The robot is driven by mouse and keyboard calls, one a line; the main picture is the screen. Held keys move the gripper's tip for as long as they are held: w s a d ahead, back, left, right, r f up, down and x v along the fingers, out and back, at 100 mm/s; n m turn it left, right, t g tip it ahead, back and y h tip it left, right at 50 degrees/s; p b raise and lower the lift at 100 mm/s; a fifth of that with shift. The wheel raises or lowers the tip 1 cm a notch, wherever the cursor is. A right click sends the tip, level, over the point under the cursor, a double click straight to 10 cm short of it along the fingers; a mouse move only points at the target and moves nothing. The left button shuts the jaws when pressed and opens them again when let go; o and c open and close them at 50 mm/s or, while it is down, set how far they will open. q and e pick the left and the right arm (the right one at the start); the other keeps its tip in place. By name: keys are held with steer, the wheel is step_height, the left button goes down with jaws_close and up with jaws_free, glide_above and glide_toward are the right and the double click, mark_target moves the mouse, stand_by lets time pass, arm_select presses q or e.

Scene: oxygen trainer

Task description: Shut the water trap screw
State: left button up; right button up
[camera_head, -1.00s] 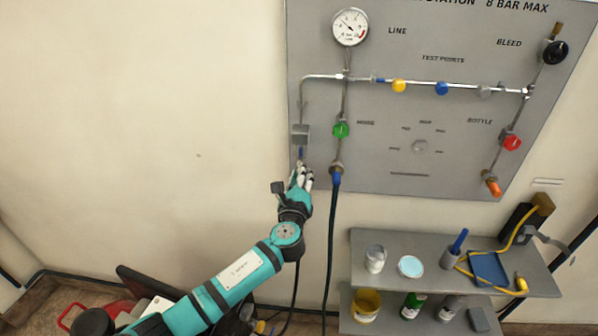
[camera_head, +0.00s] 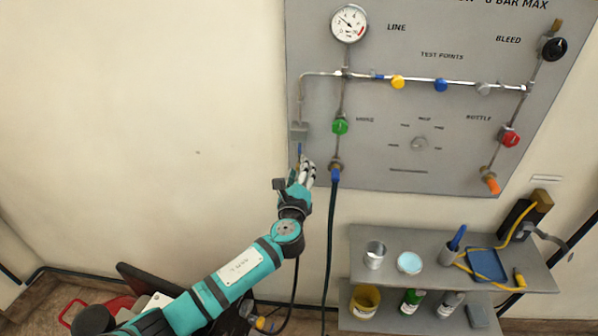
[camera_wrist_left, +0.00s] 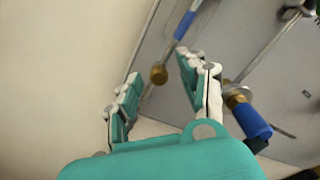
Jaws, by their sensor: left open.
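The water trap is a grey block (camera_head: 299,131) with a short blue tube (camera_head: 299,150) below it, at the lower left of the grey panel. In the left wrist view the blue tube (camera_wrist_left: 185,25) leads down to a small round brass screw (camera_wrist_left: 159,74). My left gripper (camera_head: 305,167) is just below the trap. Its fingers are open, and in the left wrist view (camera_wrist_left: 161,82) the brass screw appears in the gap between them. I cannot tell whether a finger touches it. In the head view the fingers hide the screw. My right gripper is not in view.
A brass fitting with a blue hose end (camera_wrist_left: 250,120) is close to the right finger. Its dark hose (camera_head: 331,240) hangs down beside my left arm. A green valve knob (camera_head: 340,126) is above it. A shelf (camera_head: 345,245) with cups and bottles stands lower right. The wall at left is clear.

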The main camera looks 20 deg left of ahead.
arm_select(q)
steer(key=s+d, duration=0.2)
steer(key=s, duration=0.9)
steer(key=shift+s, duration=0.4)
steer(key=shift+d, duration=0.1)
